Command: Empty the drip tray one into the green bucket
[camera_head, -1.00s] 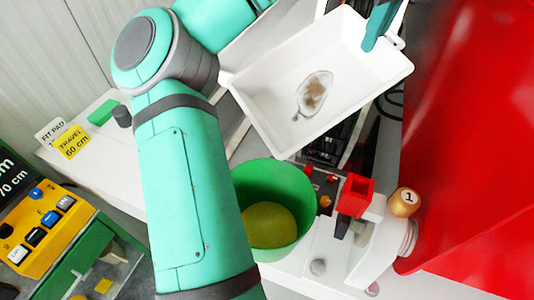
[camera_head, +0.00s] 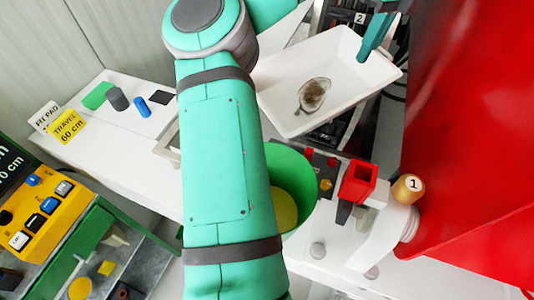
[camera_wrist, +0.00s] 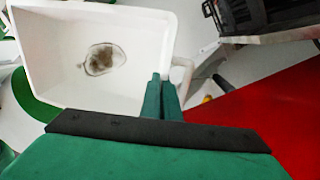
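A white drip tray (camera_head: 285,117) is held up in the air, with a dark brownish puddle on its floor. It also shows in the wrist view (camera_wrist: 45,60), where the puddle lies near the middle. My gripper (camera_head: 375,35) is at the tray's far right side; in the wrist view its fingers (camera_wrist: 161,97) are close together at the tray's near right corner, beside a pale handle. The exact grip point is partly hidden. The green bucket (camera_head: 303,190), with yellow inside, stands below the tray in the picture. My arm hides its left part.
A red wall or panel (camera_head: 465,130) closes off the right. A knob marked 1 (camera_head: 408,188) and a red square cup (camera_head: 358,181) stand right of the bucket. A white bench (camera_head: 110,155) and a yellow control box (camera_head: 40,215) are at left.

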